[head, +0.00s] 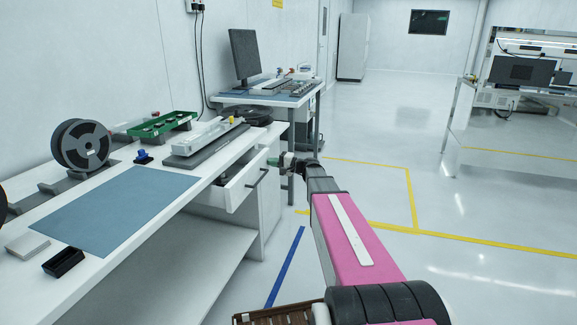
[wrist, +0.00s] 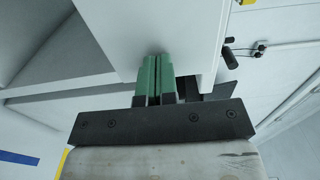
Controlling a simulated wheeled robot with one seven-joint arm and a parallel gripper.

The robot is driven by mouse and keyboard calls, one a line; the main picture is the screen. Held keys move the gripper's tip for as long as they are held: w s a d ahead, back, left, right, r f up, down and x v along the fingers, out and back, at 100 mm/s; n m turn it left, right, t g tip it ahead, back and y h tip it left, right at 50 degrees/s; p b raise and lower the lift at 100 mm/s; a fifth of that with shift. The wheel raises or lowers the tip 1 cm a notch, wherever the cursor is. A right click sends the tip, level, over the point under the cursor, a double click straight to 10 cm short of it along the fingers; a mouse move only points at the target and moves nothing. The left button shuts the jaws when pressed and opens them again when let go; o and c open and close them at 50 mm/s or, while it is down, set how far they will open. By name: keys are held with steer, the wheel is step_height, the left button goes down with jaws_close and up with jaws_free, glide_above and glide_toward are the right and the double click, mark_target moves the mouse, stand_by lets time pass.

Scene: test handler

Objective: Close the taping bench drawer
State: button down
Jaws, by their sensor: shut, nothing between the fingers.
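The white taping bench drawer (head: 238,187) stands pulled out from under the right end of the bench top in the head view.
The white bench (head: 120,215) carries a blue mat (head: 115,207), a tape reel (head: 81,145), a green tray (head: 160,124) and a small black box (head: 63,262). A desk with a monitor (head: 245,55) stands behind. The floor to the right is open.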

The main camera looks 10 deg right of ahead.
steer(key=x, duration=0.8)
steer(key=shift+w+a, duration=0.15)
steer(key=shift+a, duration=0.05)
steer(key=v, duration=1.4)
steer(key=s+a+f+n+g+h, duration=0.2)
steer(key=s+a+f+g+h, duration=0.15)
steer(key=s+f, duration=0.45)
steer(key=s+a+f+n+g+h, duration=0.1)
steer(key=s+a+f+g+h, duration=0.25)
steer(key=s+f, duration=0.4)
steer(key=s+d+f+n+g+h, duration=0.1)
steer(key=s+d+f+h, duration=0.1)
steer(key=s, duration=0.5)
steer(key=s+d+f+n+g+h, duration=0.1)
steer(key=s+d+f+n+h, duration=0.1)
steer(key=s+h, duration=0.4)
steer(key=shift+s+d+h, duration=0.3)
steer(key=shift+s+d, duration=0.55)
steer(key=shift+s, duration=0.35)
